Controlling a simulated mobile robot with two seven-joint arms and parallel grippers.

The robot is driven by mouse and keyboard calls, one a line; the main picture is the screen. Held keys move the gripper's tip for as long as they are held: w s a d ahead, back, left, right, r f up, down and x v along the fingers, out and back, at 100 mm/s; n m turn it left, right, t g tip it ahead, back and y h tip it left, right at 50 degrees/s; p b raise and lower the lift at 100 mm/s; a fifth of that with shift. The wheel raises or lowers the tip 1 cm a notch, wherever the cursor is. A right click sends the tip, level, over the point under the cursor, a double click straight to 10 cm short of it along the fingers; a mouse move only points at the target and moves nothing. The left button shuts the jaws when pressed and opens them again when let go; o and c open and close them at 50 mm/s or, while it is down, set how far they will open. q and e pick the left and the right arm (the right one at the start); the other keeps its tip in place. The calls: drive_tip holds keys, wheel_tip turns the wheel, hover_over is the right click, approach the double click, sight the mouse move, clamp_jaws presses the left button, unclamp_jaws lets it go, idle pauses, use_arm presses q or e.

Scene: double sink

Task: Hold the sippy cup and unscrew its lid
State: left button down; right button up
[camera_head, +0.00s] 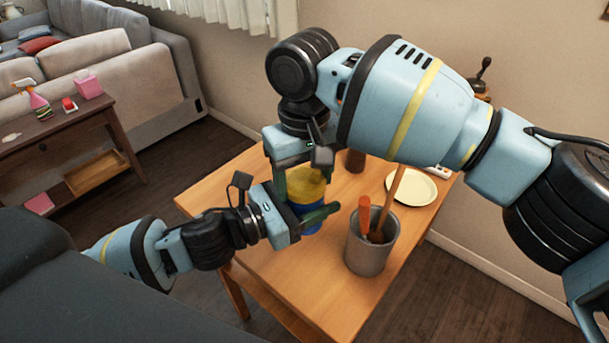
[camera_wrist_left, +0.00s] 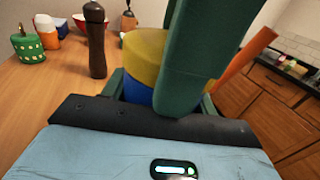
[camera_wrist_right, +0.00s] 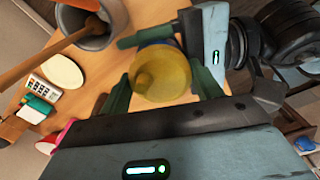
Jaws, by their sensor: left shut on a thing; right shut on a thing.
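The sippy cup has a blue body (camera_wrist_left: 138,92) and a yellow lid (camera_head: 306,184). It stands upright over the wooden table in the head view, partly hidden by my grippers. My left gripper (camera_head: 312,210) comes in low from the left, its green fingers around the blue body. My right gripper (camera_head: 301,175) reaches down from above, its fingers on either side of the yellow lid. The right wrist view looks down on the lid (camera_wrist_right: 160,76) between the two green fingers. The lid is on the cup; whether it is loosened cannot be told.
A grey metal pot (camera_head: 369,257) with utensils stands just right of the cup. A cream plate (camera_head: 412,188) lies behind it. A dark pepper mill (camera_wrist_left: 95,42) stands nearby. The table front (camera_head: 290,285) is clear. A side table (camera_head: 50,140) and sofa are at left.

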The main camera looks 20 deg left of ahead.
drive_tip(key=n, duration=0.3)
drive_tip(key=shift+r, duration=0.3)
idle(0.6)
drive_tip(key=shift+r, duration=0.7)
drive_tip(key=shift+r, duration=0.15)
drive_tip(key=shift+r, duration=2)
use_arm(q)
drive_tip(key=shift+s, duration=0.1)
use_arm(e)
drive_tip(key=shift+s, duration=0.1)
